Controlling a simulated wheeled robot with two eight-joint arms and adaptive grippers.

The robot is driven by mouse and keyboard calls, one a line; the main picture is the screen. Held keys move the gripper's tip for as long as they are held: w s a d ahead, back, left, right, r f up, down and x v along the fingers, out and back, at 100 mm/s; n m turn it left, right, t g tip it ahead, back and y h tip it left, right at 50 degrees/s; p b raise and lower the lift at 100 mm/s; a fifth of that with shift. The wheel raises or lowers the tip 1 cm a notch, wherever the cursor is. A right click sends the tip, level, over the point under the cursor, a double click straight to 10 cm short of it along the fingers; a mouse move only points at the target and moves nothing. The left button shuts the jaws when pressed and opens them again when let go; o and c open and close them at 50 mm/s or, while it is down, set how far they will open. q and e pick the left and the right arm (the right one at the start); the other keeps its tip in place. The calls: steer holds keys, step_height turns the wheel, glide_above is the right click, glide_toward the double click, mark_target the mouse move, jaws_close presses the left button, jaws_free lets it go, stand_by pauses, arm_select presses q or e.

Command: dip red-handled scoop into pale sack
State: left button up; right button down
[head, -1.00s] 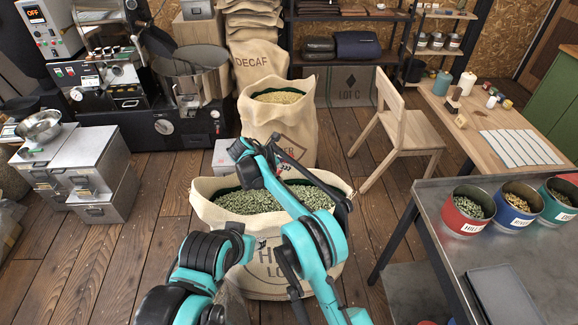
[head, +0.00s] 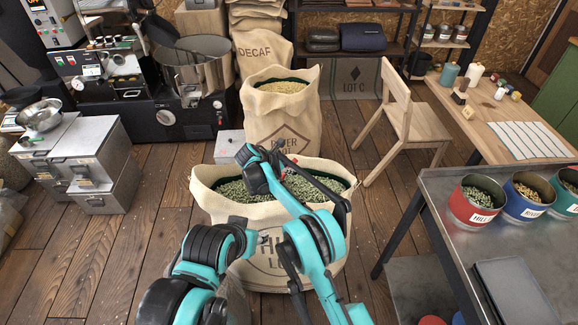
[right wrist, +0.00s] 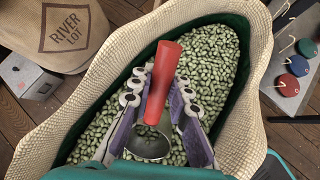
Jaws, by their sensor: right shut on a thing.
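My right gripper (right wrist: 162,112) is shut on the red-handled scoop (right wrist: 162,82), with purple-grey fingers on either side of it. The scoop's metal bowl (right wrist: 150,146) lies low between the fingers, over green beans; I cannot tell whether it touches them. The beans fill the open pale front sack (right wrist: 37,128), which also shows in the head view (head: 222,205). There my right gripper (head: 283,165) is over this sack's far side, and the scoop is mostly hidden. Another pale sack (head: 262,125), marked RIVER LOT and filled with lighter beans, stands just behind. My left gripper is out of view.
A grey metal box (head: 228,145) stands beside the rear sack. A wooden chair (head: 408,130) is to the right. A metal table (head: 440,240) with tins of beans (head: 472,212) is at the right.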

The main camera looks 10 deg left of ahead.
step_height(320, 180, down, 4)
steer(key=b, duration=0.2)
steer(key=shift+f+b, duration=0.25)
steer(key=shift+b, duration=0.1)
stand_by(0.6)
step_height(320, 180, up, 2)
steer(key=g+y+p, duration=0.3)
steer(key=shift+w+d+r+m+y, duration=0.1)
steer(key=shift+r+m+y, duration=0.2)
steer(key=shift+y, duration=0.1)
steer(key=shift+r+g+y+p, duration=0.2)
steer(key=shift+g+y+p, duration=0.25)
steer(key=shift+g+y, duration=0.25)
steer(key=shift+w+r+p+v, duration=0.1)
steer(key=shift+w+p+v, duration=0.25)
steer(key=shift+p+v, duration=0.75)
steer(key=shift+w+r+p+v, duration=0.1)
steer(key=shift+w+p+v, duration=0.3)
steer(key=shift+v, duration=1.3)
steer(key=shift+w+r+p+v, duration=0.1)
steer(key=shift+w+p+v, duration=0.15)
steer(key=shift+p+v, duration=0.85)
steer(key=shift+s+r+b, duration=0.15)
steer(key=shift+r+b, duration=0.05)
steer(key=shift+b, duration=0.15)
